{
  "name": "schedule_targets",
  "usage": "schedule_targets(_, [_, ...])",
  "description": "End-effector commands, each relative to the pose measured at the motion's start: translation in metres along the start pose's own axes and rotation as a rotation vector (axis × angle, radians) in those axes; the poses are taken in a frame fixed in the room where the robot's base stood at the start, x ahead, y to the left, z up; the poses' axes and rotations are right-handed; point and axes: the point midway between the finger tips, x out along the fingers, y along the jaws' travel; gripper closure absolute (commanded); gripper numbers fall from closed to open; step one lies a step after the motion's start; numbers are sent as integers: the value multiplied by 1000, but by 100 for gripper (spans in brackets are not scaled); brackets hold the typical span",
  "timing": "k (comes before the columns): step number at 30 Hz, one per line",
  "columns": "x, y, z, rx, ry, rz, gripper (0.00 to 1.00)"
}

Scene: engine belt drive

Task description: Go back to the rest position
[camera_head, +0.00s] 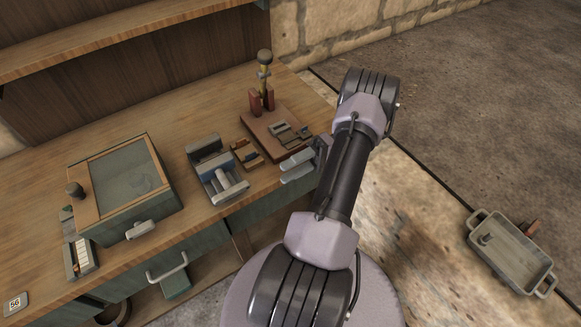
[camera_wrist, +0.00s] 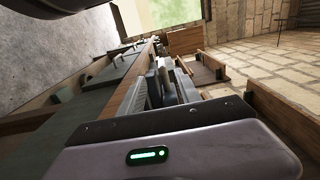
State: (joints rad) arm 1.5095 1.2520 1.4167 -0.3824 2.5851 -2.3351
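My gripper (camera_head: 288,168) is at the front right edge of the wooden workbench (camera_head: 205,95), beside the brown board with tools. Its two pale grey fingers point left, with a narrow gap between them, and I see nothing held there. My arm reaches up from the round base at the bottom and bends down behind its upper joint to the gripper. In the wrist view, the purple-grey gripper housing with a green light fills the bottom, and the fingers (camera_wrist: 177,85) are partly hidden by its dark edge.
A grey tray (camera_head: 236,190), a brown board (camera_head: 262,138) with an upright post, and a green box (camera_head: 150,212) stand on the bench. A drawer handle (camera_head: 168,270) juts from its front. A grey bin (camera_head: 537,284) lies at right. Floor at upper right is clear.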

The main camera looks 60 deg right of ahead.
Motion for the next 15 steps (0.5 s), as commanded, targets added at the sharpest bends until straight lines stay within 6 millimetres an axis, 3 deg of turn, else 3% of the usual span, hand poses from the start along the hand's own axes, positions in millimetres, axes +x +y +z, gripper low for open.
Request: schedule_targets(15, [4, -5, -2, 6, -22, 17, 60])
